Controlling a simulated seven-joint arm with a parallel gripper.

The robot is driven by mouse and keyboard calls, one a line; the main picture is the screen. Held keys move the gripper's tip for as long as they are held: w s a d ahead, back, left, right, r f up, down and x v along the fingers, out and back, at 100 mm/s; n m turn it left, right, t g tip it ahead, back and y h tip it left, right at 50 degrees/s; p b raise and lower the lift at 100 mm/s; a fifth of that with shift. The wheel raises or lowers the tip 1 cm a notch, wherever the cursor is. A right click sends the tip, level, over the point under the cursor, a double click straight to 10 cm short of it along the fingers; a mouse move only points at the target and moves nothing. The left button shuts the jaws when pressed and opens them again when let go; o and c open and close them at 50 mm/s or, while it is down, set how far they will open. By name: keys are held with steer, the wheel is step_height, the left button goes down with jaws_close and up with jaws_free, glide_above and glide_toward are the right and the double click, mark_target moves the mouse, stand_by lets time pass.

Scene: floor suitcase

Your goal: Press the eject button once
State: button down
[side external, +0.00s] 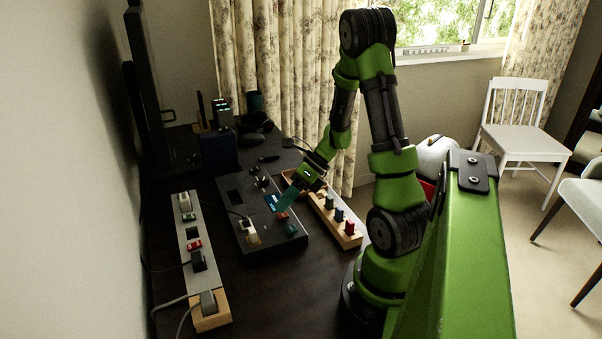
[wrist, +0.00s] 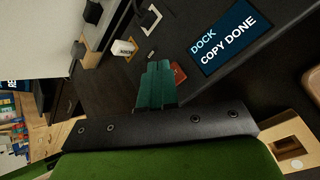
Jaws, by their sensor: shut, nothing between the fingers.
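The dark dock panel (side external: 240,202) lies on the desk, with a lit screen (wrist: 228,36) reading "DOCK COPY DONE" in the wrist view. A red button (wrist: 179,73) sits below the screen's left end, partly hidden behind my fingers. I cannot read a label that marks it as the eject button. My gripper (wrist: 158,66) is shut and empty, its teal fingertips just beside the red button in the picture; I cannot tell whether they touch it. In the side view my gripper (side external: 284,201) is over the right part of the panel, by the screen.
A white lettered block (wrist: 124,49) and plugs stand on the panel to the left in the wrist view. A power strip (side external: 194,245) lies left of the panel, and a wooden tray (side external: 347,239) with coloured pieces lies right. Dark devices stand behind.

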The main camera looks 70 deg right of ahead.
mark_target(286, 212)
steer(key=shift+f, duration=0.4)
stand_by(0.3)
steer(key=shift+r, duration=0.85)
steer(key=shift+r, duration=2.5)
